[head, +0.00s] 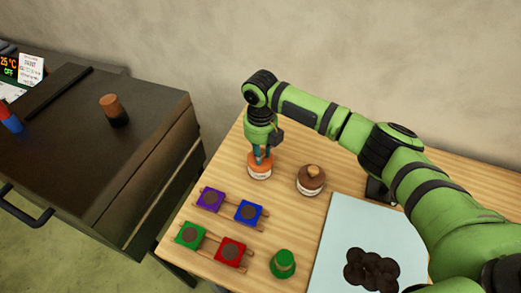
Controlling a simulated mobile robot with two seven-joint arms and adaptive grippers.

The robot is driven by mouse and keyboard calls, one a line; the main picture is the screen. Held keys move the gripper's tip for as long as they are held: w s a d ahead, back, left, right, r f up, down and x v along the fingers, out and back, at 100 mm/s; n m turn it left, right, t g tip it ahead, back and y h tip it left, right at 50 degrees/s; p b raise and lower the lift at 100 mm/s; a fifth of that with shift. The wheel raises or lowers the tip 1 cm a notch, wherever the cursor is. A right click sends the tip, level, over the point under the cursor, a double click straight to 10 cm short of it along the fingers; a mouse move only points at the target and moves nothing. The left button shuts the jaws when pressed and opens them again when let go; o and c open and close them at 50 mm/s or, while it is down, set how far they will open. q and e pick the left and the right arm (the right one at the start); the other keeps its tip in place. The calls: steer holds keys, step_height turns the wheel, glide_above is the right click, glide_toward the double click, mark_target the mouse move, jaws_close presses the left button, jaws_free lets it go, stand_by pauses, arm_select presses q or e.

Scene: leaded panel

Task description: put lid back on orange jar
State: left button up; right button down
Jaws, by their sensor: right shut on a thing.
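The orange jar (259,173), with a pale label band, stands on the wooden table near its left edge. My right gripper (261,157) points straight down at the top of this jar, its fingers closed on a small part there, seemingly the lid's knob. The fingers hide most of that part, so I cannot tell whether the lid sits fully on the rim. My left gripper is out of view.
A brown jar with a knobbed lid (311,182) stands just right of the orange jar. A pale blue sheet (335,225) holds dark round pieces.

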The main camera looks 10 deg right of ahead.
steer(key=shift+f+p, duration=0.15)
steer(key=shift+p, duration=0.35)
stand_by(1.7)
steer(key=c, duration=0.9)
jaws_free()
steer(key=shift+o, duration=0.3)
steer(key=o, duration=0.4)
steer(key=shift+r+p, duration=3.25)
steer(key=shift+r, duration=0.25)
